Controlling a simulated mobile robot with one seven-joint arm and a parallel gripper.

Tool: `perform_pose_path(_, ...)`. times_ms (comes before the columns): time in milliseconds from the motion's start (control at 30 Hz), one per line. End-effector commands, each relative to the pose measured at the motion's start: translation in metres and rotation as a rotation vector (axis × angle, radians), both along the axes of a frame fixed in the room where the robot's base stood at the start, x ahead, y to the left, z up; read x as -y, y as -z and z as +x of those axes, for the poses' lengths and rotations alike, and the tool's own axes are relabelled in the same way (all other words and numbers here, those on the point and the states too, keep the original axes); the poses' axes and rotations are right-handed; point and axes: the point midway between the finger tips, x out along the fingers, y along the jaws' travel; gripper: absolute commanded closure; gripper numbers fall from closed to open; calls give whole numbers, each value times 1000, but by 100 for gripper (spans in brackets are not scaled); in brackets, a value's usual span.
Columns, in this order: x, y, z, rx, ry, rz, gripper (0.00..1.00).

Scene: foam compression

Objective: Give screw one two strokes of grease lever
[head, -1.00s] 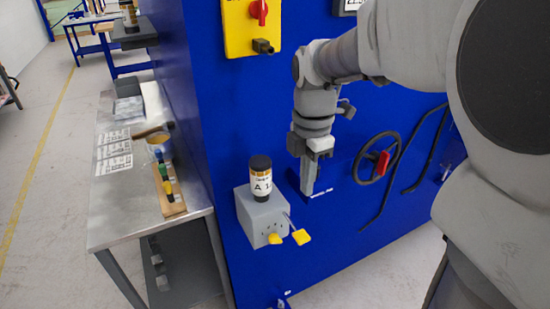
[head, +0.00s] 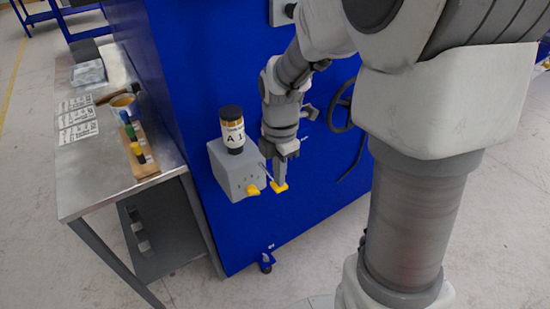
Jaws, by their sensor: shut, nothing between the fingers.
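The grey grease box (head: 237,170) is fixed to the blue machine wall. A dark and amber cartridge (head: 232,130) labelled "A 1" stands on top of it. Two yellow-tipped levers stick out of the box: a left tip (head: 253,190) and a right tip (head: 279,187) on a thin rod. My gripper (head: 281,180) is shut and points down right at the right yellow tip. Its fingertips overlap that tip in the picture; I cannot tell whether they touch it. No screw marked one can be made out.
A steel table (head: 95,180) stands left of the machine, with a wooden rack (head: 138,155) of coloured-top items, a tan cup (head: 124,104) and white label sheets (head: 77,120). Open floor lies in front.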

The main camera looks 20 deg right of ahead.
Motion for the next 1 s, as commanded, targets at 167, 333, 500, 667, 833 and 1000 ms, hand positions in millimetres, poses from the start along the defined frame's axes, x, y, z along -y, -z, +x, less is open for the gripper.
perform_pose_path(167,0,1,0,0,0,0,100)
perform_pose_path(333,0,1,0,0,0,0,100)
perform_pose_path(500,0,7,-1,39,0,17,100)
perform_pose_path(667,0,14,-3,132,0,51,100)
perform_pose_path(833,2,21,-4,226,1,73,100)
perform_pose_path(1000,2,39,-7,233,0,76,100)
